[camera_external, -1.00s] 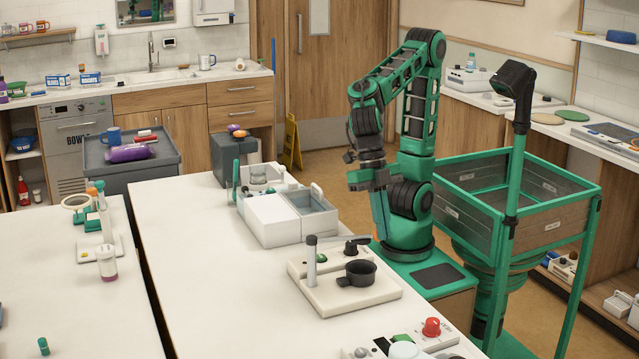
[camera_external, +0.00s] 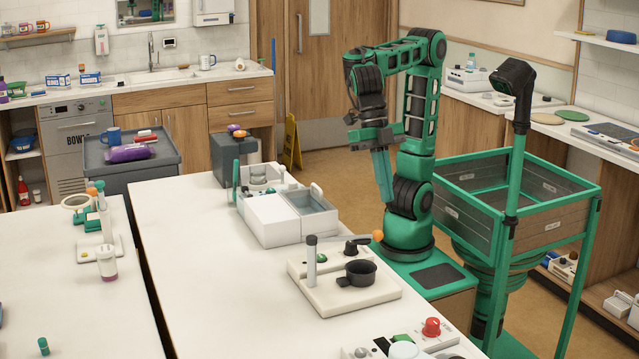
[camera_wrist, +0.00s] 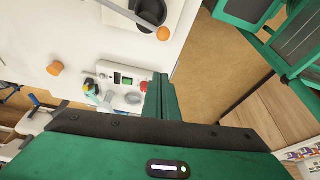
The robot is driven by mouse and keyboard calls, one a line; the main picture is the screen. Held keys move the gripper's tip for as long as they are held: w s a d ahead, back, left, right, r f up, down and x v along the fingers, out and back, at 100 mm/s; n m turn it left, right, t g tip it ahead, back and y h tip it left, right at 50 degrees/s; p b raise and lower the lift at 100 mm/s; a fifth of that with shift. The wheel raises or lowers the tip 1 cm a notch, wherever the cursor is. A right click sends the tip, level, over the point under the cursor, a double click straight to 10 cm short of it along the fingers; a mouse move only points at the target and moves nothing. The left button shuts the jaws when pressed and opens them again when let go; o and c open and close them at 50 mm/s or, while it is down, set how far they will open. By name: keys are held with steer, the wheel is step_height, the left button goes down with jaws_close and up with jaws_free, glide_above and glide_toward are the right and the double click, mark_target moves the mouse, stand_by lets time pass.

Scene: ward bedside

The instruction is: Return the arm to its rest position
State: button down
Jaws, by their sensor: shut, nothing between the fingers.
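My arm is green and black, and it stands at the right edge of the white table (camera_external: 215,275). The arm is folded, with its upper link raised and the forearm running left. My gripper (camera_external: 387,197) hangs pointing down, in front of the arm's lower joint and above the table's right edge. Its fingers are together with nothing between them. In the wrist view the closed green fingers (camera_wrist: 160,95) show above the dark gripper body, apart from anything on the table.
Near the arm stand a white tray box (camera_external: 275,230), a cream stand with a black cup (camera_external: 360,272), and an orange ball (camera_external: 378,235) by the base. A panel with a red knob (camera_external: 431,327) is at the front.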

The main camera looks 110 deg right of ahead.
steer(key=w+d+f+m+t+h, duration=0.15)
steer(key=d+f+m, duration=0.35)
steer(key=d, duration=0.6)
steer(key=w+d+f+m, duration=0.2)
steer(key=d+f+m, duration=0.1)
steer(key=d+m, duration=0.6)
steer(key=s+d+f+m, duration=0.3)
steer(key=s+d+m, duration=0.1)
steer(key=d, duration=0.2)
steer(key=s+d+f+m+g+h, duration=0.1)
steer(key=s+d+f+m, duration=0.2)
steer(key=d, duration=0.4)
steer(key=s+d+f+m+h, duration=0.1)
steer(key=s+d+f+m, duration=0.2)
steer(key=s+d, duration=0.3)
steer(key=shift+s+d+f+m, duration=0.25)
steer(key=shift+d+m, duration=0.3)
steer(key=shift+m, duration=0.35)
